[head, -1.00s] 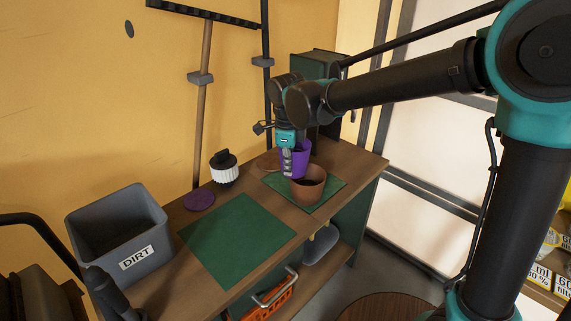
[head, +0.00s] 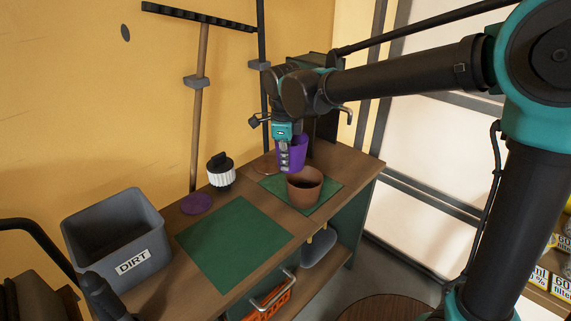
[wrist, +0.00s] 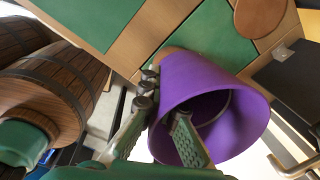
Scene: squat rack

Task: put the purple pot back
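The purple pot (head: 292,151) is in my gripper (head: 284,160), above the back of the bench. In the wrist view the purple pot (wrist: 190,75) is tilted, with one finger inside its rim and the other outside; my gripper (wrist: 155,130) is shut on its wall. The pot looks empty. A purple saucer (head: 196,204) lies bare on the bench, left of the pot. A terracotta pot (head: 304,190) stands on the small green mat (head: 329,195), just below and in front of the purple one. A brown saucer (head: 264,166) lies behind it, partly hidden.
A grey dirt bin (head: 115,240) stands at the bench's left end. A large green mat (head: 234,245) lies clear in the middle. A white ribbed container with a black top (head: 221,172) stands near the wall, right of the purple saucer. Wooden barrels (wrist: 45,90) show in the wrist view.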

